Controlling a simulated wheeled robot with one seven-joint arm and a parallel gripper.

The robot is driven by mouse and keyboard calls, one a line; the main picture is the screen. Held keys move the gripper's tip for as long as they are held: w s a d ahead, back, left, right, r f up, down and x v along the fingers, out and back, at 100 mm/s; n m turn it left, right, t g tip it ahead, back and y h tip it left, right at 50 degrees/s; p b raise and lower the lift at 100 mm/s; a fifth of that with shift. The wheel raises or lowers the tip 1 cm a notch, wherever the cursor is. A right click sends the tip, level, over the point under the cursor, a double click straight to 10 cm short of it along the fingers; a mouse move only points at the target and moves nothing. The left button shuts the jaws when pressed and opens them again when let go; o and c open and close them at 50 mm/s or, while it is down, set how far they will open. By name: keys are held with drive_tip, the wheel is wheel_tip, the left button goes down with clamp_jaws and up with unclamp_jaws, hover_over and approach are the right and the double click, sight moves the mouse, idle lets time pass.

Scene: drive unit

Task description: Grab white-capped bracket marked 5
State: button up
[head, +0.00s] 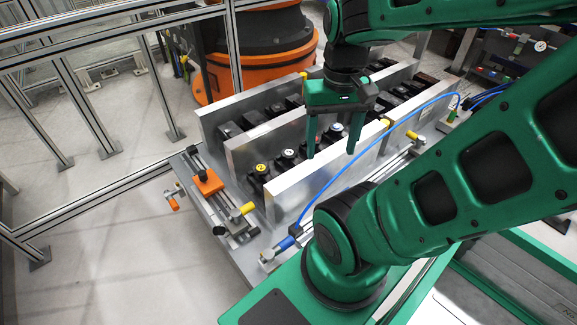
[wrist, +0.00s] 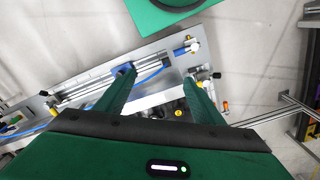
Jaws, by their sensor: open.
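A white-capped black bracket (head: 288,154) stands in the front row of the fixture in the head view. The mark on its cap is too small to read surely. A yellow-capped bracket (head: 262,168) stands to its left, and a pale bluish-white cap (head: 337,128) shows further right, partly behind my fingers. My gripper (head: 331,152) is open and empty, fingers pointing down over the front metal plate, right of the white-capped bracket. In the wrist view my gripper (wrist: 158,78) shows its spread fingers, with a yellow cap (wrist: 179,112) between them; the gripper body hides most of the row.
Upright metal plates (head: 300,190) border the bracket rows. An orange clamp block (head: 208,182) sits on the fixture's left end. A blue hose (head: 375,163) runs along the front. An orange machine base (head: 270,65) stands behind, and metal fence posts (head: 160,90) stand left.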

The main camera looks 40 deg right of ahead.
drive_tip(key=w+d+f+m+g+h, duration=0.1)
drive_tip(key=w+d+f+m+h, duration=0.25)
drive_tip(key=w+d+f, duration=0.55)
drive_tip(key=w+d+f+m+g+h, duration=0.1)
drive_tip(key=w+d+f+m+h, duration=0.35)
drive_tip(key=w, duration=0.55)
drive_tip(key=w+d+f+t+h, duration=0.1)
drive_tip(key=w+f+t, duration=0.1)
drive_tip(key=w+f, duration=0.3)
drive_tip(key=w+d+f+t+h, duration=0.1)
drive_tip(key=w+f+t+h, duration=0.1)
drive_tip(key=w+f, duration=0.3)
drive_tip(key=w+d+f+t+h, duration=0.1)
drive_tip(key=w+f+t, duration=0.1)
drive_tip(key=w+f, duration=0.2)
drive_tip(key=shift+w+d+f+h, duration=0.15)
drive_tip(key=shift+w+f+h, duration=0.05)
drive_tip(key=shift+f, duration=0.45)
drive_tip(key=shift+w+d+f+h, duration=0.15)
drive_tip(key=shift+w+f+h, duration=0.05)
drive_tip(key=shift+f, duration=0.45)
drive_tip(key=shift+w+a+f, duration=0.1)
drive_tip(key=shift+w+f, duration=0.15)
drive_tip(key=shift+f, duration=0.35)
approach(293, 150)
drive_tip(key=x, duration=0.4)
drive_tip(key=shift+w+f, duration=0.35)
drive_tip(key=shift+f, duration=0.2)
drive_tip(key=shift+x, duration=3.85)
drive_tip(key=shift+w, duration=0.15)
